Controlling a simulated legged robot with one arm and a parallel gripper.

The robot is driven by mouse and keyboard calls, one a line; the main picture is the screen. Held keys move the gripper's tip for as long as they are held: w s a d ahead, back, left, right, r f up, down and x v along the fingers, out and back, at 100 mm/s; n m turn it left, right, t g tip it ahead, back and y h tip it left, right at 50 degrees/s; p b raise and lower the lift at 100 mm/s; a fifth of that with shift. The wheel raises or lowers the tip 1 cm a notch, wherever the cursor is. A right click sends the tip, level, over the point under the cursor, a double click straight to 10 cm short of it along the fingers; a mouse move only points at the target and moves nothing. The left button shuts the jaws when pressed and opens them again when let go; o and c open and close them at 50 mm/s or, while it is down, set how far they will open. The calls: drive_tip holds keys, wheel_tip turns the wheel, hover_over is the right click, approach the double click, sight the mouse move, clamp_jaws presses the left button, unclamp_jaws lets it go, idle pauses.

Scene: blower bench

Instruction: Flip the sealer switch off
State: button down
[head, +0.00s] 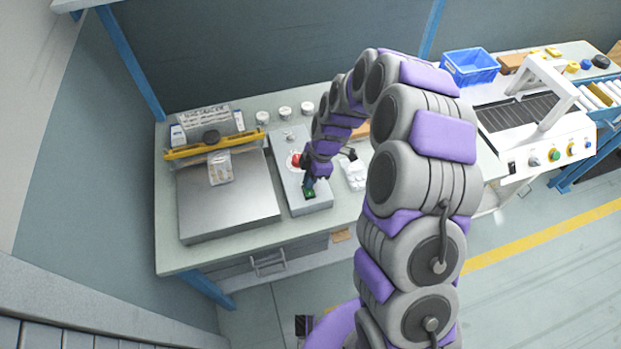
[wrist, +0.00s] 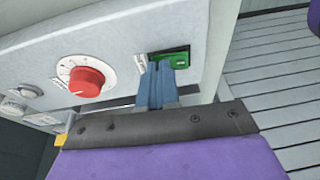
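The sealer switch is a green rocker (wrist: 172,57) on the grey control box (wrist: 130,35); it also shows as a small green patch in the head view (head: 310,195). My gripper (wrist: 160,70) has its blue fingers close together, with their tips at the left part of the green switch. The fingers hide part of it, and I cannot tell whether they press on it or which way the rocker is tipped. In the head view my gripper (head: 308,184) is over the front end of the box. The sealer with a yellow bar (head: 212,147) stands to the left.
A red knob (wrist: 86,82) sits on the same box, left of the fingers. White jars (head: 284,112) stand behind the box, and a small white item (head: 354,175) lies to its right. A blue bin (head: 470,66) and a conveyor machine (head: 545,140) are further right.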

sight(308, 191)
drive_tip(key=shift+s, duration=0.9)
drive_tip(key=shift+r, duration=0.5)
drive_tip(key=r, duration=0.3)
drive_tip(key=shift+a, duration=0.2)
drive_tip(key=w+p+v, duration=0.1)
drive_tip(key=p+v, duration=0.1)
drive_tip(key=v, duration=0.8)
drive_tip(key=shift+d, duration=0.25)
